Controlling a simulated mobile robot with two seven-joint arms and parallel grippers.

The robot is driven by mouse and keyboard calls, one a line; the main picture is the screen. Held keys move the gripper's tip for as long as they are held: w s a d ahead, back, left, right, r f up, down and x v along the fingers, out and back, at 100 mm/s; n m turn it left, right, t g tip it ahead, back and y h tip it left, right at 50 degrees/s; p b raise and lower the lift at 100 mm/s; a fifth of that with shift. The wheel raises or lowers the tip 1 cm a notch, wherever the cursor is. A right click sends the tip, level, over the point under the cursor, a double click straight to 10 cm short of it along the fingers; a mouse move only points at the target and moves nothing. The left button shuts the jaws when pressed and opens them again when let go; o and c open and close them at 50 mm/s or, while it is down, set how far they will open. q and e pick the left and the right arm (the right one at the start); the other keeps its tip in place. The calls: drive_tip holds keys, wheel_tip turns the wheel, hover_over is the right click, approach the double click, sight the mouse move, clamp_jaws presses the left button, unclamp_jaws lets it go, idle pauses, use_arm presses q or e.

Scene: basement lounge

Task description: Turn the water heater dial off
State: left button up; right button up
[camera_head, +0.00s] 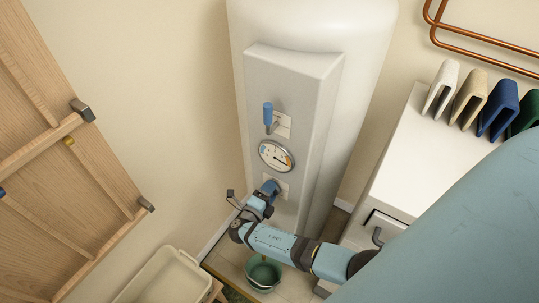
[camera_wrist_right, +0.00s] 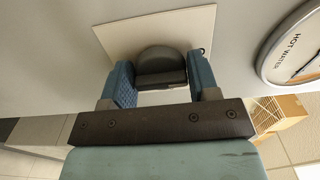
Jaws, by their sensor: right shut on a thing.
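The white water heater (camera_head: 313,30) stands upright at the centre of the head view, with a box-shaped control panel (camera_head: 290,75) on its front. The dial is low on the panel and mostly hidden by my gripper in the head view. In the right wrist view it is a dark grey rounded knob (camera_wrist_right: 162,62) on a pale square plate (camera_wrist_right: 120,38). My right gripper (camera_head: 271,188) is shut on the dial, with its blue finger pads on both sides of the knob in the wrist view (camera_wrist_right: 162,84). My left gripper is not in view.
Above the dial are a round gauge (camera_head: 276,155) and a blue-handled lever (camera_head: 268,113) pointing up. A green bucket (camera_head: 263,272) stands on the floor below my arm. A white cabinet (camera_head: 425,155) is at right, a wooden door (camera_head: 60,150) at left, and a pale bin (camera_head: 160,280) below it.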

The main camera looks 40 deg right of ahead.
drive_tip(key=shift+d, duration=0.1)
drive_tip(key=o, duration=0.9)
